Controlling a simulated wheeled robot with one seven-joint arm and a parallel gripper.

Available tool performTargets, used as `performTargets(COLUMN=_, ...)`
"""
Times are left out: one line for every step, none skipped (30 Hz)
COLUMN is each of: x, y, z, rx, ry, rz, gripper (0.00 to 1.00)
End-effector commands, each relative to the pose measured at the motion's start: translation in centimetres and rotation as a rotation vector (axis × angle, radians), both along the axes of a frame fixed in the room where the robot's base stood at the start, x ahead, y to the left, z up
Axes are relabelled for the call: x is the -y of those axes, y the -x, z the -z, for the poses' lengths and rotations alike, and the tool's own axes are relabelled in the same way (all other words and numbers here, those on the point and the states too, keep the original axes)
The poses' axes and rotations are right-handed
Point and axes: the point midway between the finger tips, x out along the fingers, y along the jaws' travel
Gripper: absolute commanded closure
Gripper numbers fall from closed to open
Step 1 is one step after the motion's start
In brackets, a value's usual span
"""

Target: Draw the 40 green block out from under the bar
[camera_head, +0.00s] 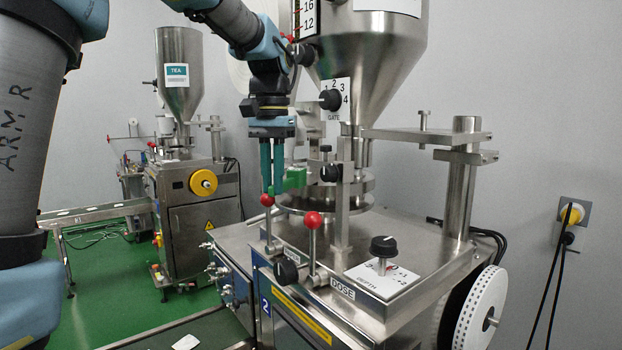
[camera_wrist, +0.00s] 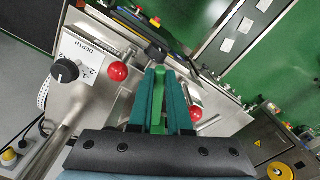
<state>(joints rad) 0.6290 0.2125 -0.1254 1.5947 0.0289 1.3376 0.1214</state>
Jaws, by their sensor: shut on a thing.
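My gripper (camera_head: 271,188) points straight down over the machine's top, close to the levers. In the wrist view, its two teal fingers (camera_wrist: 161,75) are shut on a narrow green block (camera_wrist: 158,98), seen between them. No number on it can be read. The bar is not clearly made out; the fingers and the steel parts hide the block's surroundings.
Two levers with red balls (camera_head: 313,220) (camera_wrist: 118,72) stand close to the fingers. A large steel hopper (camera_head: 375,55), a post (camera_head: 461,185) and the depth knob (camera_head: 383,246) crowd the right. A second tea machine (camera_head: 195,190) stands behind at left.

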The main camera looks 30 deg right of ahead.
Motion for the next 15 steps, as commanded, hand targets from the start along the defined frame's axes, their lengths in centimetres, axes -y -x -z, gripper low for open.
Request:
performTargets(x=-0.4, y=0.0, z=-0.3, rx=0.002, ry=0.001, rz=-0.001, gripper=1.0)
performTargets(x=-0.6, y=0.1, z=-0.5, rx=0.002, ry=0.001, rz=-0.001, gripper=1.0)
performTargets(x=-0.9, y=0.1, z=-0.6, rx=0.002, ry=0.001, rz=-0.001, gripper=1.0)
performTargets(x=-1.1, y=0.2, z=-0.7, rx=0.002, ry=0.001, rz=-0.001, gripper=1.0)
performTargets(x=-1.3, y=0.2, z=-0.8, rx=0.001, ry=0.0, rz=-0.002, gripper=1.0)
performTargets(x=-1.5, y=0.3, z=-0.9, rx=0.001, ry=0.0, rz=-0.002, gripper=1.0)
performTargets(x=-1.8, y=0.3, z=-1.0, rx=0.001, ry=0.0, rz=-0.002, gripper=1.0)
performTargets(x=-1.9, y=0.4, z=-1.1, rx=0.002, ry=0.001, rz=-0.002, gripper=1.0)
performTargets(x=-2.2, y=0.4, z=-1.3, rx=0.002, ry=0.001, rz=-0.001, gripper=1.0)
performTargets(x=-2.4, y=0.4, z=-1.4, rx=0.002, ry=0.001, rz=-0.001, gripper=1.0)
performTargets(x=-2.6, y=0.5, z=-1.5, rx=0.002, ry=0.001, rz=-0.001, gripper=1.0)
performTargets(x=-2.9, y=0.5, z=-1.6, rx=0.001, ry=0.0, rz=-0.001, gripper=1.0)
performTargets(x=-3.0, y=0.5, z=-1.7, rx=0.001, ry=0.0, rz=-0.001, gripper=1.0)
performTargets(x=-3.2, y=0.6, z=-1.7, rx=0.001, ry=0.0, rz=-0.001, gripper=1.0)
performTargets(x=-3.4, y=0.6, z=-1.8, rx=0.001, ry=0.0, rz=-0.002, gripper=1.0)
